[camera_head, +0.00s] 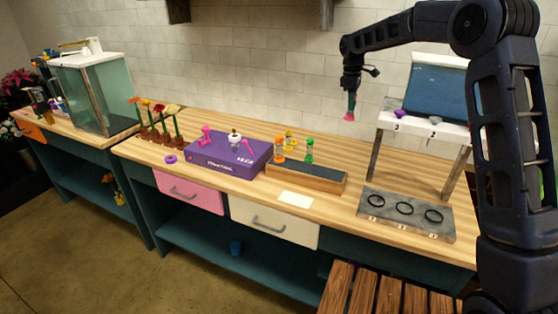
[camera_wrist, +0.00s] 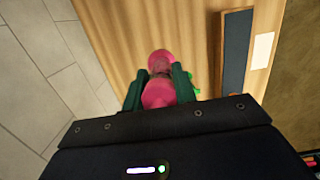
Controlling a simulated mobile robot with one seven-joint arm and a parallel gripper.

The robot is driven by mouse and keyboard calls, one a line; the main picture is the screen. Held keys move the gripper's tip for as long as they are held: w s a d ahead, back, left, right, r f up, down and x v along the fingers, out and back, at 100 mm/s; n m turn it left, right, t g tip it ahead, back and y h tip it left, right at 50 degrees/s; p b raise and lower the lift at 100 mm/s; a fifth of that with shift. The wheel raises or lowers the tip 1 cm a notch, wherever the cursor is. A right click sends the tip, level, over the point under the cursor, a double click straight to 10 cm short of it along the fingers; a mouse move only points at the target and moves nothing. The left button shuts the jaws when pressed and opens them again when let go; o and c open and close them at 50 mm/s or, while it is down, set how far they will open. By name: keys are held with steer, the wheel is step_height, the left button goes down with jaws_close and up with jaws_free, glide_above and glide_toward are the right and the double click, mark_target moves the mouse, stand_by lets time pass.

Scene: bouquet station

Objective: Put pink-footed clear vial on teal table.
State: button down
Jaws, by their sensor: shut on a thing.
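My gripper (camera_head: 351,88) is shut on the pink-footed clear vial (camera_head: 350,104), which hangs upright above the back of the wood-topped counter, with air below it. Its pink foot points down. In the wrist view, two pink parts of the vial (camera_wrist: 160,62) show between the dark green fingers of my gripper (camera_wrist: 158,84); its clear part is hard to make out. Two stands have teal bodies and wooden tops: the long counter (camera_head: 350,246) below my gripper and the shorter one (camera_head: 80,187) at left. I cannot tell which is the teal table.
A wooden rack (camera_head: 305,180) with orange, yellow and green vials stands left of my gripper, beside a purple box (camera_head: 228,158). A white-topped stand (camera_head: 455,132) and a grey ring tray (camera_head: 405,214) are at right. Wood is bare between rack and stand. A glass tank (camera_head: 95,95) stands at left.

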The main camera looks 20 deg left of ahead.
step_height(320, 180, down, 20)
steer(key=shift+w+f, duration=0.1)
steer(key=shift+w, duration=0.05)
stand_by(0.6)
steer(key=shift+f, duration=0.1)
steer(key=c, duration=1.1)
jaws_free()
steer(key=r, duration=0.4)
steer(key=a+r, duration=0.1)
steer(key=r, duration=0.7)
steer(key=shift+a, duration=0.2)
steer(key=shift+r, duration=0.1)
